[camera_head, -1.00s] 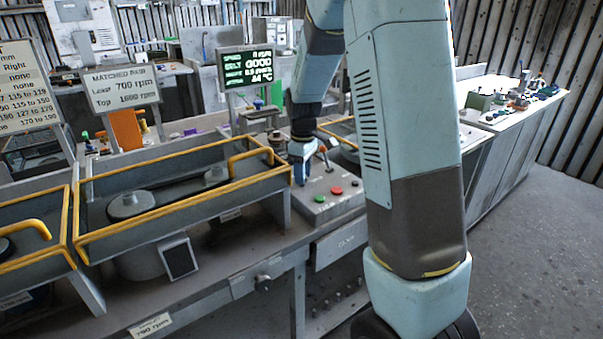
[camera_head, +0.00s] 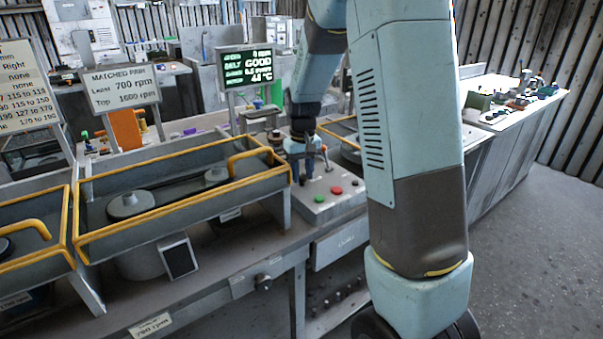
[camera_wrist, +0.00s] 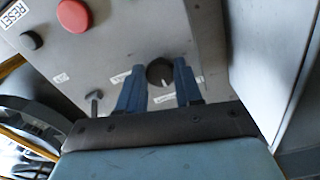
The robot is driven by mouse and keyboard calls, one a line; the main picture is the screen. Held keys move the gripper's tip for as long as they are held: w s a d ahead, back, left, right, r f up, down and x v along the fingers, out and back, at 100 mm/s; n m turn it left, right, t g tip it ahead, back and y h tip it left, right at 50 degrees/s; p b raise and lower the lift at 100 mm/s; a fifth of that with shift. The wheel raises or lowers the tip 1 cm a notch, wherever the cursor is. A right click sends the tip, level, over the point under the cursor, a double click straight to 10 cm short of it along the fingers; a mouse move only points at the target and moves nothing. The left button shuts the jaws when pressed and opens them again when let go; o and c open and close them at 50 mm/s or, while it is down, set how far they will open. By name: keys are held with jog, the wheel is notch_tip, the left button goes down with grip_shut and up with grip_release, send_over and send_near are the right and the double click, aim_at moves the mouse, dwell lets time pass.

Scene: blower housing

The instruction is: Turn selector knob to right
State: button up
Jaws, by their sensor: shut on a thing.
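The selector knob (camera_wrist: 160,72) is a dark round knob with a white pointer line, on the grey control panel. In the wrist view its line points toward the picture's bottom, slightly right. My gripper (camera_wrist: 160,84) has its two blue fingers on either side of the knob, shut on it. In the head view my gripper (camera_head: 303,165) reaches down onto the control box (camera_head: 335,207), and the knob is hidden behind the fingers. Small labels beside the knob are too small to read.
On the box are a red button (camera_head: 336,190), a green button (camera_head: 319,199) and a small lever (camera_head: 326,155), close to my gripper. A yellow-railed guard (camera_head: 165,215) stands to the left.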

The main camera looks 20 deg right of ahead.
aim_at(302, 177)
jog(key=shift+m, duration=1.6)
jog(key=shift+s, duration=0.1)
jog(key=o, duration=1)
jog(key=shift+o, duration=0.2)
jog(key=shift+r, duration=0.15)
notch_tip(302, 177, up, 13)
jog(key=shift+r, duration=0.2)
